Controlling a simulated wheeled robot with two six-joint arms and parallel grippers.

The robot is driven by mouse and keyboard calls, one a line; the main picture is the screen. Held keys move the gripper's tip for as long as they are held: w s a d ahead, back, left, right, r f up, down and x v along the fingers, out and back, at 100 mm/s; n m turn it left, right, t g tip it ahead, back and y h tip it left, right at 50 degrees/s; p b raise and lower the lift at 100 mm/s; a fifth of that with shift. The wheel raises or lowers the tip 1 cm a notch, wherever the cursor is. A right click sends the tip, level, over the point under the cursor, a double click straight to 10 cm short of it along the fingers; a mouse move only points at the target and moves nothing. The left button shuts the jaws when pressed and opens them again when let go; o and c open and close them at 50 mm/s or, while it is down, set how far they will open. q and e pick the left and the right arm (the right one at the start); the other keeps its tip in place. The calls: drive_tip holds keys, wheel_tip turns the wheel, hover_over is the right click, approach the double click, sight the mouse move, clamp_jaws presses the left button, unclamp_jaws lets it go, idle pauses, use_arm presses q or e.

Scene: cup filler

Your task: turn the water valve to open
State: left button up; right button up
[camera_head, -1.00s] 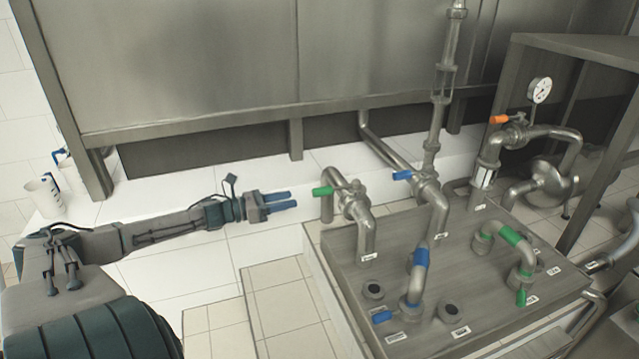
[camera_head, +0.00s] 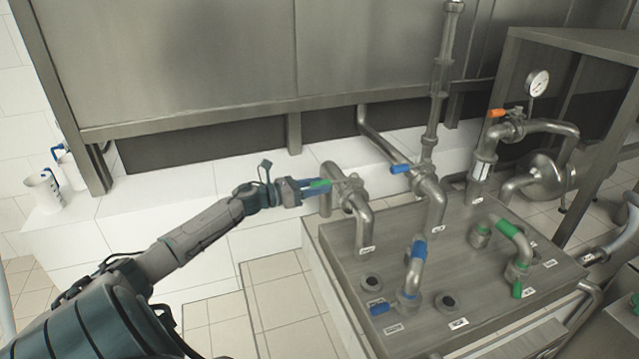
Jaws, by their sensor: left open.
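Several valves stand on metal pipes over a steel box. A valve with a green handle (camera_head: 320,184) sits on the leftmost bent pipe (camera_head: 361,217). A valve with a blue handle (camera_head: 401,169) is on the pipe to its right, and one with an orange handle (camera_head: 496,113) is further right. The labels are too small to read, so I cannot tell which valve is for water. My left gripper (camera_head: 317,187) is open, with its blue fingers at the green handle, which shows between them. I cannot tell whether they touch it. My right gripper is out of view.
The steel box (camera_head: 350,262) also carries a lower blue-banded pipe (camera_head: 415,262) and a green-banded pipe (camera_head: 507,229). A pressure gauge (camera_head: 537,83) is at the upper right. White cups (camera_head: 43,192) stand on the white ledge at left.

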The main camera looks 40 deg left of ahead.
use_arm(q)
drive_tip(key=shift+w+d, duration=0.25)
drive_tip(key=shift+w, duration=0.3)
clamp_jaws()
